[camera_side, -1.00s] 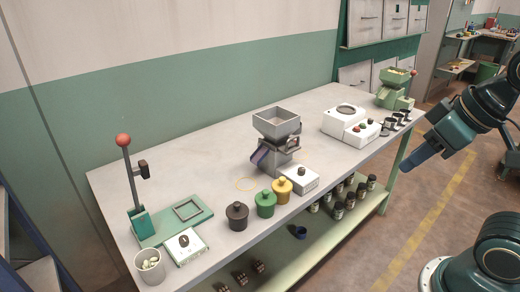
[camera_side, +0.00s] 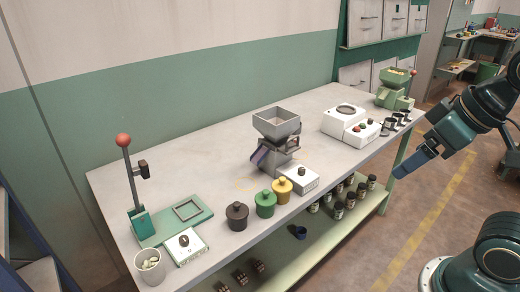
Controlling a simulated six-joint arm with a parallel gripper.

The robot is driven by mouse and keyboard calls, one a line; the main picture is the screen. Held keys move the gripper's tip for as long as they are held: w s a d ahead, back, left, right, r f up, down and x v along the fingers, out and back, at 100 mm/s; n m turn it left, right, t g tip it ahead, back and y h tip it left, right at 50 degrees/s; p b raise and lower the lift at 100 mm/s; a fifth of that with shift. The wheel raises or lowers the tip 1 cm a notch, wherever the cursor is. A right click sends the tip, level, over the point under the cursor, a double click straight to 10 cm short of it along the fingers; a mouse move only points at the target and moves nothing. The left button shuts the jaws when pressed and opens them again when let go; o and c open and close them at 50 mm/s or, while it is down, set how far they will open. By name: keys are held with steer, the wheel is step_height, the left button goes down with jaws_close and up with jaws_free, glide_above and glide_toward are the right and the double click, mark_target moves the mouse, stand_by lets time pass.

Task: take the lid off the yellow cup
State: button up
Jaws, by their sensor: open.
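The yellow cup (camera_side: 282,194) stands upright on the table near its front edge, just left of a white box. A yellow lid with a small knob (camera_side: 282,183) sits on top of it. A green lidded cup (camera_side: 265,206) and a dark brown lidded cup (camera_side: 237,217) stand to its left in a row. My gripper (camera_side: 402,171) is off the front right side of the table, well to the right of the yellow cup and apart from everything. It is open, though its fingers look close to one another from this side; nothing shows in it.
A grey hopper (camera_side: 277,124) stands behind the cups. The white box with a dark knob (camera_side: 300,179) is close to the yellow cup's right. A white machine (camera_side: 350,122) and small dark cups stand further right. Dark jars (camera_side: 338,210) fill the shelf below.

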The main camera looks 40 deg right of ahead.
steer(key=m+g, duration=0.6)
steer(key=m, duration=1.2)
glide_above(282, 178)
step_height(282, 178, down, 12)
steer(key=shift+f, duration=0.1)
steer(key=shift+f, duration=4.3)
